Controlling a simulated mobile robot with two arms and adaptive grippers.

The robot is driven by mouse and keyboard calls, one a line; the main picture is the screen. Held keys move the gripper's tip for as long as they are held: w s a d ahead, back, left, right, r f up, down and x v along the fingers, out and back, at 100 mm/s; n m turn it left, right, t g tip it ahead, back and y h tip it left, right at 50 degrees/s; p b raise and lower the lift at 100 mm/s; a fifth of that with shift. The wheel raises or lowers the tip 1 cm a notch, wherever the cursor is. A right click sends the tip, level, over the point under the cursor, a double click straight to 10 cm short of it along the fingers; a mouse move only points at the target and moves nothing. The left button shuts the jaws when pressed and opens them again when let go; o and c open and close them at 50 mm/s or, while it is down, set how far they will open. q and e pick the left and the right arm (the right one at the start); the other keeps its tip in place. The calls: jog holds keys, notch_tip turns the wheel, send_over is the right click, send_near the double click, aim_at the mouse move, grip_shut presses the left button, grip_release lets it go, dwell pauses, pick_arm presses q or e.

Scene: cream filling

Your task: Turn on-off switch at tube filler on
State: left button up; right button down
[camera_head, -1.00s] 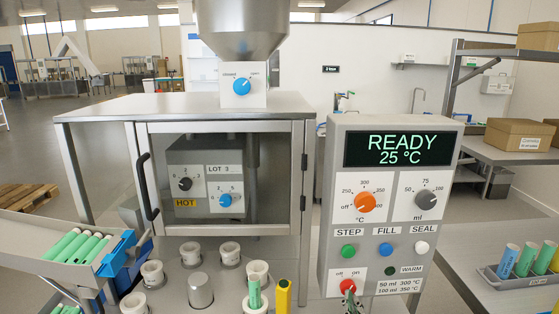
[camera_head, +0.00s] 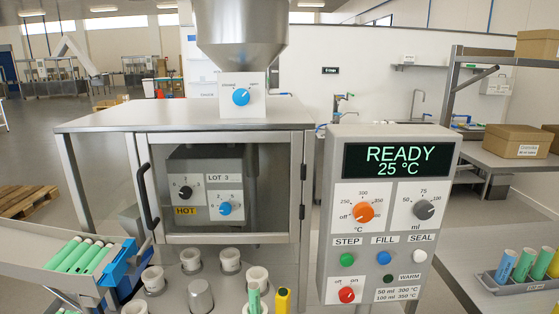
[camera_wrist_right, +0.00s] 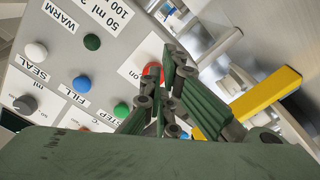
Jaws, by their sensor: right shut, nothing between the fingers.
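The on-off switch is a red knob (camera_head: 347,295) low on the tube filler's control panel (camera_head: 328,215), below the green STEP button. Its white mark appears to point up and right, toward "on". The display (camera_head: 401,160) reads READY, 25 °C. In the right wrist view the red knob (camera_wrist_right: 152,70) is partly hidden behind my fingers. My right gripper (camera_wrist_right: 168,82) is shut and empty, in front of the panel near the knob; whether it touches the knob I cannot tell. It is not in the head view. My left gripper is in neither view.
Left of the panel stands the glazed cabinet (camera_head: 220,127) with a hopper (camera_head: 241,35) on top. Several white cup holders are below it, near a yellow post (camera_head: 283,300), which also shows in the wrist view (camera_wrist_right: 265,95). A tube tray (camera_head: 30,262) is at left.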

aim_at(346, 295)
jog(key=w+r+n, duration=0.1)
jog(key=w+n, duration=0.1)
jog(key=n, duration=0.1)
jog(key=w+d+r+n+b, duration=0.1)
jog(key=n, duration=0.3)
jog(key=w+r+n, duration=0.1)
jog(key=w+n, duration=0.1)
jog(key=n, duration=0.1)
jog(key=shift+w+d+n+b, duration=0.3)
jog(key=shift+w+d, duration=0.05)
jog(key=shift+r, duration=0.3)
jog(key=shift+r, duration=0.2)
jog(key=shift+a, duration=0.2)
dwell(0.4)
jog(key=shift+a+f+p, duration=0.2)
jog(key=shift+f+p, duration=0.1)
jog(key=shift+p, duration=0.15)
jog(key=shift+d, duration=0.3)
dwell(0.3)
